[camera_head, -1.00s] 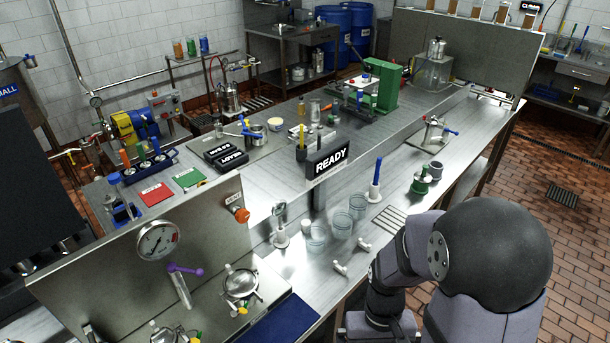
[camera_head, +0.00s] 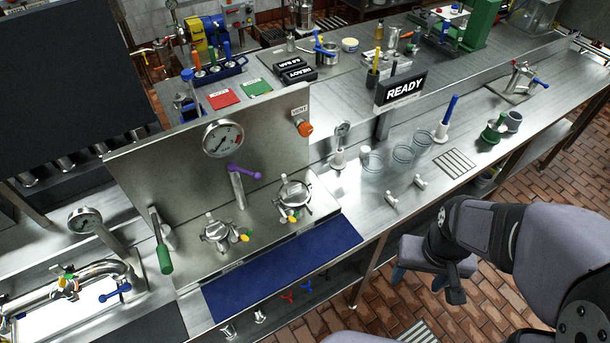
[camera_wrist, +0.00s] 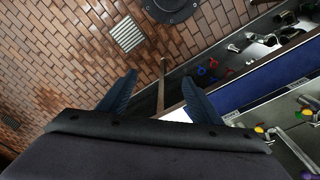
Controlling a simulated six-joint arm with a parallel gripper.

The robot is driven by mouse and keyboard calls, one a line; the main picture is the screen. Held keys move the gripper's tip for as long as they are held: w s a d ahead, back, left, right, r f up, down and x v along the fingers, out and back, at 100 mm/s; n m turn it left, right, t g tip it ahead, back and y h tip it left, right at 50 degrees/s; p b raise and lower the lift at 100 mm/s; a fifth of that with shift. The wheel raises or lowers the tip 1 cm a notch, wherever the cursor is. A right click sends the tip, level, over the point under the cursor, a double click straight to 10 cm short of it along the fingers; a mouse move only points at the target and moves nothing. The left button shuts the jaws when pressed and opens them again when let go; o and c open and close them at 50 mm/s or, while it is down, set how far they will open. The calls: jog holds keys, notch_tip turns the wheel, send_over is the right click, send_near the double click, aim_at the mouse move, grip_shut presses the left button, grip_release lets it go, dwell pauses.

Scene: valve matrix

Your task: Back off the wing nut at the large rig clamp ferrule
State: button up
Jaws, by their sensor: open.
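In the head view two steel vessels with clamps stand on the bench before the gauge panel, one on the left (camera_head: 217,235) and one on the right (camera_head: 294,196). Yellow and green parts (camera_wrist: 262,130) also show at the right edge of the wrist view. My gripper (camera_head: 420,280) is off the bench's front edge, right of the vessels and apart from them. In the wrist view my gripper (camera_wrist: 158,77) is open and empty.
A blue mat (camera_head: 280,268) lies in front of the vessels. A purple-handled lever (camera_head: 240,180) and a green-handled lever (camera_head: 162,250) stand near them. Polished piping (camera_head: 75,285) is at far left.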

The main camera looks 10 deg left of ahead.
jog(key=w+a+f+n+t, duration=0.25)
jog(key=w+f, duration=0.25)
jog(key=w, duration=0.3)
jog(key=n+t+y+p, duration=0.2)
jog(key=t+y, duration=0.3)
jog(key=y, duration=0.7)
send_near(289, 220)
jog(key=shift+w+a, duration=0.25)
jog(key=shift+a, duration=0.1)
jog(key=shift+w+a+f, duration=0.1)
jog(key=shift+f, duration=0.05)
jog(key=b+x, duration=0.2)
jog(key=b, duration=0.1)
jog(key=shift+a+f, duration=0.15)
jog(key=shift+a, duration=0.05)
jog(key=p+x, duration=0.2)
jog(key=x, duration=0.1)
jog(key=shift+w+r+g, duration=0.1)
jog(key=shift+r+g, duration=0.1)
jog(key=shift+g, duration=0.05)
jog(key=shift+p+x, duration=0.35)
jog(key=shift+x, duration=0.45)
